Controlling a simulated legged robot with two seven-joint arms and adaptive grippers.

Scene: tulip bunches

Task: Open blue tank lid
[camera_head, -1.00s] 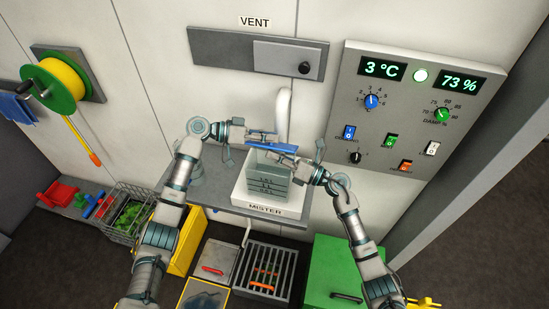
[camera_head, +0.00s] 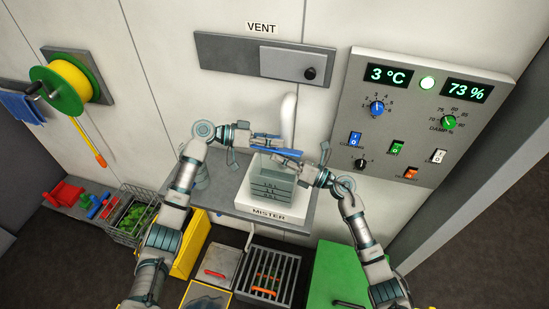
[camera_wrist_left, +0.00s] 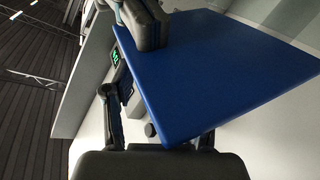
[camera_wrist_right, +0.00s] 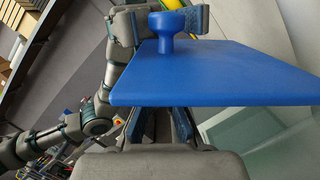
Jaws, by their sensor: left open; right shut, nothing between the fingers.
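The blue lid (camera_head: 286,153) is a flat plate with a round knob (camera_wrist_right: 170,28). It is raised above the grey-green tank (camera_head: 272,178), beside my two grippers. My left gripper (camera_head: 278,138) is open at the lid's far side. In the right wrist view its pads (camera_wrist_right: 165,22) stand apart on either side of the knob. My right gripper (camera_head: 300,166) is shut and empty at the tank's near right. Its fingers reach beneath the lid's edge in the right wrist view (camera_wrist_right: 160,125). The lid (camera_wrist_left: 215,70) fills much of the left wrist view. Contact with the lid is unclear.
The tank stands on the white mister base (camera_head: 262,208) on a grey shelf (camera_head: 230,205), with a white pipe (camera_head: 289,115) behind. A control panel (camera_head: 420,115) is on the right wall. A wire basket (camera_head: 130,215) and green box (camera_head: 340,280) stand lower down.

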